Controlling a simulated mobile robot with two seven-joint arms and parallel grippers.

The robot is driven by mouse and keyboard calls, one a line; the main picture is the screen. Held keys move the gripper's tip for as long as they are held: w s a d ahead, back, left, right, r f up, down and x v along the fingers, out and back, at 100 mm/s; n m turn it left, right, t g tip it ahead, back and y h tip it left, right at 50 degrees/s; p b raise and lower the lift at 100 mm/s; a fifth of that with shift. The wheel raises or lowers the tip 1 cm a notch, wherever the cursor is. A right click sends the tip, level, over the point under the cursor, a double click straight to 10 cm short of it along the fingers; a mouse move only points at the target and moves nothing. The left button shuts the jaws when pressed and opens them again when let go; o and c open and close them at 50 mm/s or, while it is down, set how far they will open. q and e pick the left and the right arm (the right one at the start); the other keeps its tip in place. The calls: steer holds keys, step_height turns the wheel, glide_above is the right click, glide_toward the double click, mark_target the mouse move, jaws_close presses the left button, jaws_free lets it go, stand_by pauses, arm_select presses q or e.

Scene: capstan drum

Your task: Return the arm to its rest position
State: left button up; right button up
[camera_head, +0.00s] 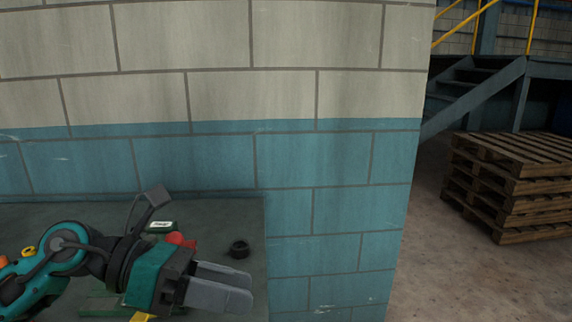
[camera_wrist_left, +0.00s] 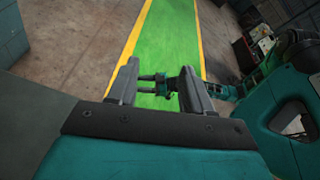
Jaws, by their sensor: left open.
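My left arm comes in from the lower left in the head view, and its gripper (camera_head: 222,286) is held over the dark table. The grey fingers point to the right, and I see nothing between them there. In the left wrist view the left gripper (camera_wrist_left: 158,82) has its two fingers spread apart and is open. Between and beyond them a green floor strip and a small dark green part show; I cannot tell what that part is. The capstan drum cannot be made out.
The dark table (camera_head: 225,215) stands against a blue and cream block wall (camera_head: 330,160). On it are a small black ring (camera_head: 239,249), a red object (camera_head: 180,239) and a small green-white box (camera_head: 161,227). Stacked pallets (camera_head: 510,185) and a metal stair (camera_head: 475,90) stand at the right.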

arm_select(q)
steer(key=w+r+n+t+h, duration=0.3)
steer(key=r+n+t+h, duration=0.3)
steer(key=n+t, duration=0.65)
steer(key=w+a+f+n+t+y, duration=0.1)
steer(key=w+a+n+t+y, duration=0.15)
steer(key=n+y, duration=0.35)
steer(key=w+a+n+t+y, duration=0.1)
steer(key=a+n+t+y, duration=0.2)
steer(key=n, duration=0.5)
steer(key=a+f+n+g+y, duration=0.1)
steer(key=a+f+n+y, duration=0.5)
steer(key=f+n+y, duration=0.6)
steer(key=s+a+f+n+g, duration=0.1)
steer(key=s+f+n+g, duration=0.7)
steer(key=s+f+g, duration=0.95)
steer(key=w+d+f+t+h, duration=0.2)
steer(key=w+f+t, duration=0.1)
steer(key=f+t, duration=0.7)
steer(key=shift+d+f, duration=0.2)
steer(key=shift+d, duration=0.15)
